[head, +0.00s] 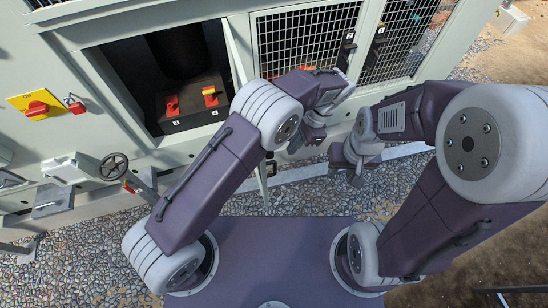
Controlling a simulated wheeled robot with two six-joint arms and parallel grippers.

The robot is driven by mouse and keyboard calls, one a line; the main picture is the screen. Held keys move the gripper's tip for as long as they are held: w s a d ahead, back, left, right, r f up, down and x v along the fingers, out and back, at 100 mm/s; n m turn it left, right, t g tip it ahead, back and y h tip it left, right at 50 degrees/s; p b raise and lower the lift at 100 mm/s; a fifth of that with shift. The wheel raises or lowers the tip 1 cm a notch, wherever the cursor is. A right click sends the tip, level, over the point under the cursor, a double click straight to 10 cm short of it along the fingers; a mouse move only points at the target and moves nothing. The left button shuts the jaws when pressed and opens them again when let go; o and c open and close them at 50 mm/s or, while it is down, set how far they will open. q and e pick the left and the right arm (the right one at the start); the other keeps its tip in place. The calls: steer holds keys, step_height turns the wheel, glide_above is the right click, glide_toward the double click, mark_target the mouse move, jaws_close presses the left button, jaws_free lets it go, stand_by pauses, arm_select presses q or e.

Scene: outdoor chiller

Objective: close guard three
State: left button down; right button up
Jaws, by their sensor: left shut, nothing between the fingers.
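Two mesh guards stand in the pale green chiller wall, a left one (290,42) and a right one (400,38). Each has a black latch with a small label, the left latch (347,48) and the right latch (377,42); I cannot read which is three. A pale panel (237,58) stands edge-on at the right side of an open compartment. My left gripper (302,142) is shut and empty, below the left guard and partly hidden by its wrist. My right gripper (354,172) is lower and to the right, its fingers too unclear to judge.
The compartment holds a dark box (190,103) with red switches. A red rotary switch on a yellow plate (37,104), a red padlock (75,104) and a handwheel (113,166) are at left. Gravel (75,245) lies in front of the wall.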

arm_select(q)
steer(key=s+a+f+p, duration=0.2)
steer(key=a+f+p, duration=0.1)
steer(key=a+f, duration=0.2)
steer(key=shift+s+a+p, duration=0.15)
steer(key=shift+a+p, duration=0.2)
steer(key=shift+a, duration=0.35)
